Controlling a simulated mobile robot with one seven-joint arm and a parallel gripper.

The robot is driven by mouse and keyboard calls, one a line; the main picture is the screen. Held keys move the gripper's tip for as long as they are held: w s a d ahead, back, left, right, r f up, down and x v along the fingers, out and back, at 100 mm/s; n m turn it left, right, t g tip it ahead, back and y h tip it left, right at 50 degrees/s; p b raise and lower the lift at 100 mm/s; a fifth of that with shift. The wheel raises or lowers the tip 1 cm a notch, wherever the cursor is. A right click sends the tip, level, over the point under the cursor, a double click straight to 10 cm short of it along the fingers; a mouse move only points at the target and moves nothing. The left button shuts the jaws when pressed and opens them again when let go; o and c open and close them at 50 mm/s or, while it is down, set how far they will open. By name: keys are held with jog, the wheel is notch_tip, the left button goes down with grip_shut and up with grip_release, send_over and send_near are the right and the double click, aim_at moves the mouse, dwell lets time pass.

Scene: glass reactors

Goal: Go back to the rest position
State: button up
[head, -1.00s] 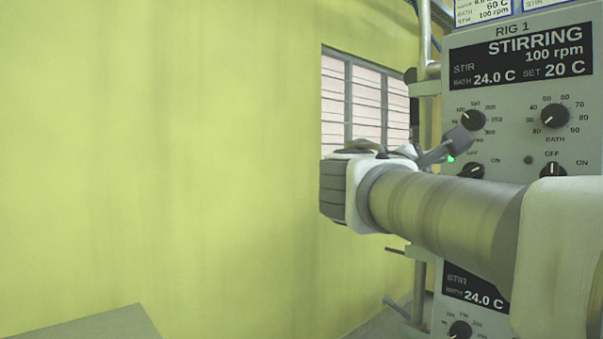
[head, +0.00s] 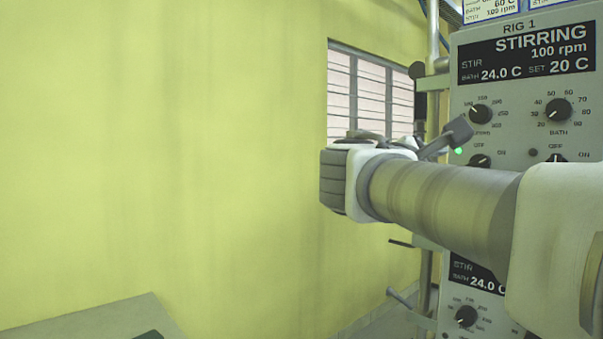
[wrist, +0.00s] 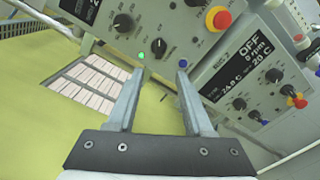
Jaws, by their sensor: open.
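My gripper (wrist: 160,78) shows in the wrist view with its two fingers apart and nothing between them. Beyond the fingertips are the yellow wall and the lower edge of a control panel. In the head view my arm reaches across from the right, in front of the Rig 1 control panel (head: 480,135), and part of the hand (head: 452,140) shows near the panel's left edge. The Rig 1 display reads STIRRING, 100 rpm, bath 24.0 C, set 20 C.
A second panel, Rig 2 (wrist: 235,75), reads OFF in the wrist view. A metal post with clamps (head: 432,75) stands left of Rig 1. A barred window (head: 370,90) is in the yellow wall (head: 180,150). A grey surface (head: 90,318) shows at lower left.

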jog(key=s+a+f+m+g+y, duration=0.2)
jog(key=s+a+f+m+y, duration=0.3)
jog(key=f, duration=0.6)
jog(key=s+a+f+m+g+y, duration=0.1)
jog(key=s+f+m+y, duration=0.25)
jog(key=s+f, duration=0.55)
jog(key=s+a+f+m+g+y, duration=0.2)
jog(key=s+a+f+m+y, duration=0.25)
jog(key=f, duration=0.85)
notch_tip(320, 180, up, 15)
jog(key=y+p, duration=0.1)
jog(key=p, duration=1.4)
jog(key=shift+s+a+f, duration=0.2)
jog(key=shift+s+a, duration=0.05)
jog(key=shift+d+m, duration=0.15)
jog(key=shift+m, duration=0.15)
